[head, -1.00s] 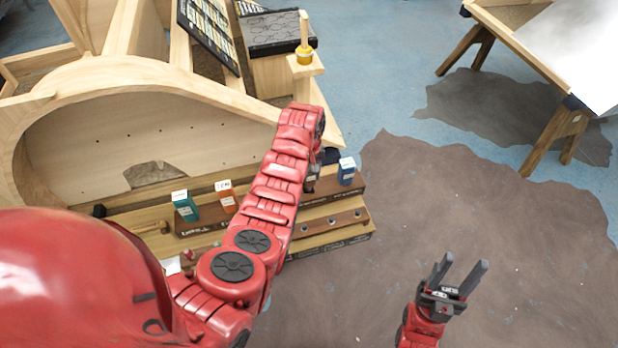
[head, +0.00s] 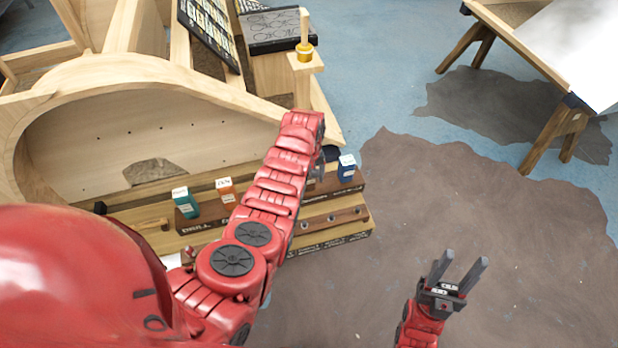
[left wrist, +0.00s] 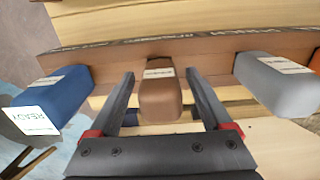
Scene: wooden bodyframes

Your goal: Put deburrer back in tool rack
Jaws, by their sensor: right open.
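My left gripper (left wrist: 160,77) is open in the left wrist view, with one dark finger on each side of a brown block-shaped handle (left wrist: 160,100) with a small label. Slim gaps show beside the handle, and the fingers do not look closed on it. The label is too small to read, so I cannot tell if this is the deburrer. The handle stands at the brown tool rack (left wrist: 110,60). In the head view the rack (head: 210,221) is partly behind my left arm, which hides most of that gripper. My right gripper (head: 461,266) is open and empty over the floor.
Beside the brown handle are a blue handle (left wrist: 55,95) and a grey one (left wrist: 278,82). Teal (head: 186,203) and orange (head: 226,190) handles also stand at the rack. A wooden frame (head: 150,85) rises behind. Brown floor (head: 480,210) at right is clear.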

